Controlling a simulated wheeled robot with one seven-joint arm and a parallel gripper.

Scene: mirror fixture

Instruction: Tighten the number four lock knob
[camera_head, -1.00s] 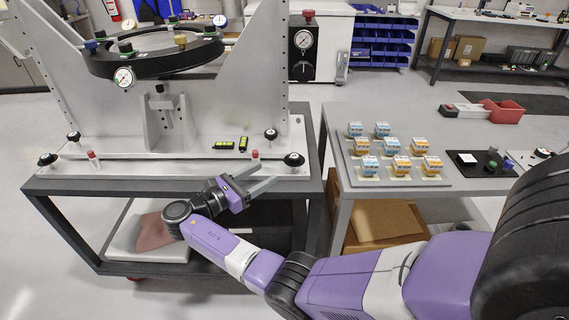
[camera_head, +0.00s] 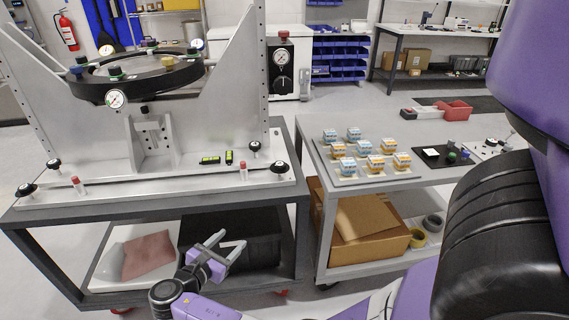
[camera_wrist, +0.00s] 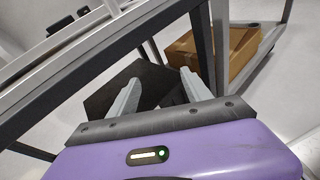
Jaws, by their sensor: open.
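The mirror fixture's base plate (camera_head: 130,187) stands on the grey cart. Black lock knobs sit at its corners: front left (camera_head: 26,190), rear left (camera_head: 54,165), rear right (camera_head: 255,147) and front right (camera_head: 279,167). I cannot read any numbers, so I cannot tell which knob is number four. My gripper (camera_head: 231,240) is open and empty. It is below the cart top, in front of the lower shelf, lower than the front right knob and apart from it. The wrist view shows the open fingers (camera_wrist: 160,80) facing the lower shelf; no knob shows clearly there.
The cart's front edge (camera_head: 150,213) lies above my gripper. A black box (camera_head: 262,238) and a pink cloth (camera_head: 148,254) are on the lower shelf. Red-capped pins (camera_head: 243,171) stand near the knobs. A side table (camera_head: 340,186) with small boxes is at right.

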